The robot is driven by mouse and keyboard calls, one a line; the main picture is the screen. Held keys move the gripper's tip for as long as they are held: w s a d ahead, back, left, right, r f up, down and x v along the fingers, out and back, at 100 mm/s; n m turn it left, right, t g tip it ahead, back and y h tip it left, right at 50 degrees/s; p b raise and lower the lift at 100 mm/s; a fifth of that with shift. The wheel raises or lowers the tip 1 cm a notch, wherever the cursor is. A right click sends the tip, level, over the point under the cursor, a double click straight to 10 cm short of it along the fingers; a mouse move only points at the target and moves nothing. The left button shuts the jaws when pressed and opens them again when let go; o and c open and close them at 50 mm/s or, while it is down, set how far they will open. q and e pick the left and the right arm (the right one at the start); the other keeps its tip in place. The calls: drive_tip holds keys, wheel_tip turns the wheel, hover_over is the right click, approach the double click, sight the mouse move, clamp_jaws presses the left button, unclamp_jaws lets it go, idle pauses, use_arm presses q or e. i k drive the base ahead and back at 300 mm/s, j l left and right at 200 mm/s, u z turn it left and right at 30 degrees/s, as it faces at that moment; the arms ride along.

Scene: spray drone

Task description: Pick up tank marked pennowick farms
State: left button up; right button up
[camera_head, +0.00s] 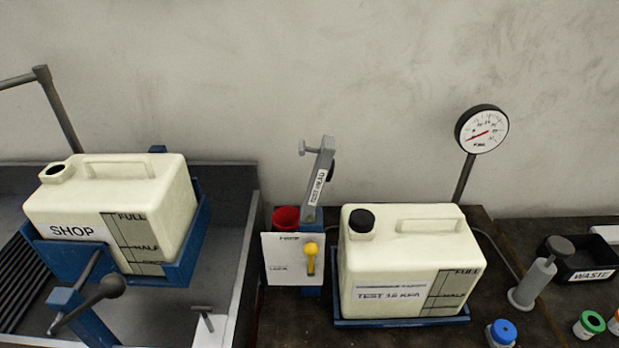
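A cream tank (412,262) with a black cap (361,222) stands upright in a shallow blue tray (402,322) right of centre. Its label has a small line too blurred to read, above "TEST" and a figure that looks like kPa. It has a top handle (428,226) and a FULL/HALF level strip. A second cream tank (165,205), labelled SHOP, sits slightly tilted in a blue cradle (190,255) at the left, with its neck open. I cannot read "pennowick farms" on either tank. Neither of my grippers shows.
A stand with a red cup (286,218), yellow knob (310,250) and grey lever (320,175) stands between the tanks. A pressure gauge (482,130) rises behind the right tank. A hand pump (531,283), blue-capped jar (502,333) and WASTE bin (580,265) are to its right.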

sight(417, 260)
drive_tip(key=l, duration=0.5)
drive_tip(key=k+l+u, duration=0.15)
drive_tip(key=l, duration=0.8)
drive_tip(key=k+l+u, duration=0.15)
drive_tip(key=l, duration=0.3)
drive_tip(key=k+l, duration=0.1)
drive_tip(key=l, duration=0.35)
drive_tip(key=u, duration=0.05)
